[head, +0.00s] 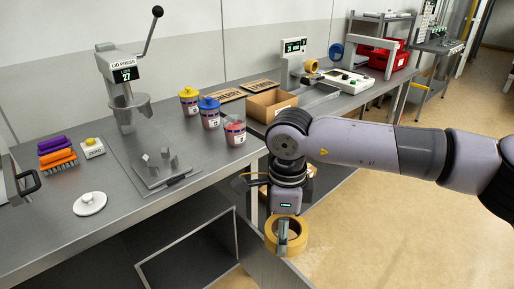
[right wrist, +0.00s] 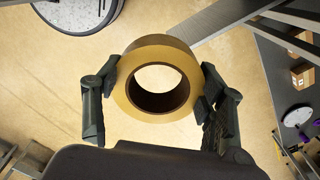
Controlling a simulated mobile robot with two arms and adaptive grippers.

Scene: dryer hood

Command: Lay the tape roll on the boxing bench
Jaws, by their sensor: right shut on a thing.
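My right gripper (head: 284,228) is shut on a tan tape roll (head: 271,245). It holds the roll in front of the bench's front edge, with the floor and an open grey bin-like frame beneath. In the right wrist view, the fingers of my right gripper (right wrist: 158,95) press the tape roll (right wrist: 160,46) from both sides, and its hole faces the camera. The long grey bench (head: 217,160) carries an open cardboard box (head: 270,104) and flat cartons (head: 262,85); I cannot tell which part is the boxing bench. My left gripper is not in view.
A lid press (head: 122,85), several lidded cups (head: 210,112), orange and purple brushes (head: 57,160) and a white lid (head: 90,203) stand on the bench. A tape dispenser (head: 311,67) and a white scale (head: 348,81) stand farther right. Free bench top lies between cups and front edge.

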